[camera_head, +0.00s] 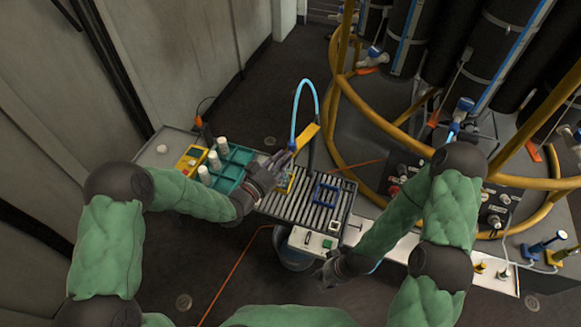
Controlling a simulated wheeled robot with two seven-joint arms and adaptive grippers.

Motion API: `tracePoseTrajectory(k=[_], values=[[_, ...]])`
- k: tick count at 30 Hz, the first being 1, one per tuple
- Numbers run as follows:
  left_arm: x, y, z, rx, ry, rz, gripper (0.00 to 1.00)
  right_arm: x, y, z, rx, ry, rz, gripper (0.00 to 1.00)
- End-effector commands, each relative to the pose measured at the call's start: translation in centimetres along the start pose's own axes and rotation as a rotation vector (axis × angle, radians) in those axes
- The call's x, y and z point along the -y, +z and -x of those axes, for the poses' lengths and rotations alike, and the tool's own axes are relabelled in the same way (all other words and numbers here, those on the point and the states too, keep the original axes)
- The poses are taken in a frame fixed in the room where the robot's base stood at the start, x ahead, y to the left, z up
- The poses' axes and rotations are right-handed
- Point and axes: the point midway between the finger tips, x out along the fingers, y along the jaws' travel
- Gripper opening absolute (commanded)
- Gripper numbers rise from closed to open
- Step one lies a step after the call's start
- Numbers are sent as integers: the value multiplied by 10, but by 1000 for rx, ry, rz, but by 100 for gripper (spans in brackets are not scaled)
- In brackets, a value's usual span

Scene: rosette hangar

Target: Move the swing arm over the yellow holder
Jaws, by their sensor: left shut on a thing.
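The swing arm (306,136) shows as a yellow bar beside a dark upright post, with a light blue hose arching above it. My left gripper (283,163) is at the lower end of this bar and is shut on it; the fingers hide the exact contact. A small yellow piece, which looks like the yellow holder (291,181), sits just below my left gripper at the left side of the slatted bed; it is partly hidden. My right gripper (328,276) hangs low in front of the station, apart from these things. Its fingers are too dark to read.
The slatted bed (290,205) carries a blue frame (325,193). A control box (312,240) is on its front. A green tray (232,168) with white bottles stands left. Yellow curved rails (365,112) and black cylinders stand behind right. A white bench (480,271) is right.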

Motion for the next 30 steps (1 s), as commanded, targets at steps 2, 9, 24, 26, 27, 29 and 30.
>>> tracePoseTrajectory(k=[2, 9, 24, 26, 27, 29, 30], values=[[16, -4, -2, -16, 44, -10, 0, -3, 0, -9, 0, 0, 0, 40], [42, -4, -6, -15, 210, -10, 0, -8, -1, -21, 0, 0, 0, 40], [80, -6, -21, -12, 472, -8, 0, -10, -1, -28, 0, 0, 0, 40], [82, -6, -22, -12, 490, -9, 0, -10, -1, -29, 0, 0, 0, 40], [84, -7, -23, -13, 499, -8, 0, -10, -1, -29, 0, 0, 0, 40], [85, -6, -24, -12, 511, -8, 0, -10, -1, -29, 0, 0, 0, 40], [86, -7, -24, -12, 516, -7, 0, -10, -1, -29, 0, 0, 0, 40]])
